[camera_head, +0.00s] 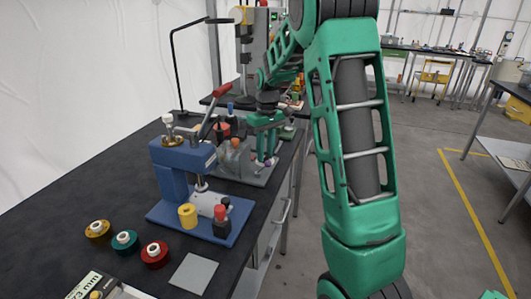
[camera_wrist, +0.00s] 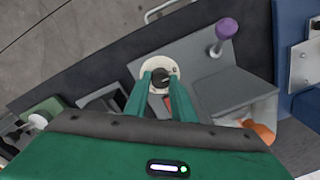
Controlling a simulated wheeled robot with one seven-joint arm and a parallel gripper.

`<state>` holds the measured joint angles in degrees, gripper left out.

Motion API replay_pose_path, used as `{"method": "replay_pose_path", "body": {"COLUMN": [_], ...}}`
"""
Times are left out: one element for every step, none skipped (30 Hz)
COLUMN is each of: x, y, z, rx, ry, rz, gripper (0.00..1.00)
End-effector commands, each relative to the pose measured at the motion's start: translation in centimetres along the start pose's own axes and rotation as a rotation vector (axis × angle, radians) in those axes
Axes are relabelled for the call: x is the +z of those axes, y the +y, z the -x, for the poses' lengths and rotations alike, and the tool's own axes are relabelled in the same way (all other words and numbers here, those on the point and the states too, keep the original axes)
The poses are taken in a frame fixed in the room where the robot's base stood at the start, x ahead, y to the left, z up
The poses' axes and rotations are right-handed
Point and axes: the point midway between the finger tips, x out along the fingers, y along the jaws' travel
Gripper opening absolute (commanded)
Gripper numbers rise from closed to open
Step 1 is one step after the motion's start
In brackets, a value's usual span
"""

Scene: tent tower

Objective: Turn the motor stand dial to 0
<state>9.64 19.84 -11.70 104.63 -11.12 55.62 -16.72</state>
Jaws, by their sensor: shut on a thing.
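The motor stand (camera_wrist: 222,92) is a grey base in the wrist view; it also shows in the head view (camera_head: 235,160), behind the blue press. Its dial (camera_wrist: 152,68) is a pale round plate with a dark knob (camera_wrist: 160,76) at its centre. My gripper (camera_wrist: 161,84) has its two green fingers on either side of the knob, shut on it. The fingers cover the lower part of the dial, and I cannot read its setting; a small mark shows at its upper right. In the head view my gripper (camera_head: 267,150) is over the stand's right side, with the dial hidden.
A purple-knobbed lever (camera_wrist: 227,28) rises from the stand, right of my fingers. A blue press (camera_head: 180,170) with a red handle stands in front. Gold, teal and red spools (camera_head: 124,241) lie on the dark bench (camera_head: 50,266). Floor to the right is open.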

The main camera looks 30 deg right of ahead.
Motion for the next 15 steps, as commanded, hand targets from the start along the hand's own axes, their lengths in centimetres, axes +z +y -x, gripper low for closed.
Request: {"method": "replay_pose_path", "body": {"x": [0.04, 0.05, 0.06, 0.06, 0.07, 0.08, 0.09, 0.09, 0.10, 0.10, 0.09, 0.09, 0.09, 0.09, 0.08], "y": [-0.32, -0.31, -0.29, -0.29, -0.28, -0.27, -0.26, -0.25, -0.24, -0.21, -0.18, -0.14, -0.12, -0.10, -0.07], "z": [-0.05, -0.05, -0.05, -0.05, -0.06, -0.06, -0.06, -0.06, -0.06, -0.06, -0.06, -0.05, -0.05, -0.05, -0.05], "rx": [-0.004, -0.004, -0.004, -0.004, -0.004, -0.004, -0.004, -0.004, -0.004, -0.003, -0.003, -0.002, -0.002, -0.002, -0.002], "ry": [-0.004, -0.004, -0.004, -0.004, -0.004, -0.004, -0.004, -0.004, -0.005, -0.004, -0.004, -0.004, -0.003, -0.003, -0.003], "rz": [0.006, 0.006, 0.005, 0.005, 0.005, 0.004, 0.004, 0.004, 0.003, 0.002, 0.002, 0.001, 0.000, 0.000, -0.001], "gripper": [0.00, 0.00, 0.00, 0.00, 0.00, 0.00, 0.00, 0.25, 0.35, 0.41, 0.41, 0.41, 0.41, 0.41, 0.41]}}
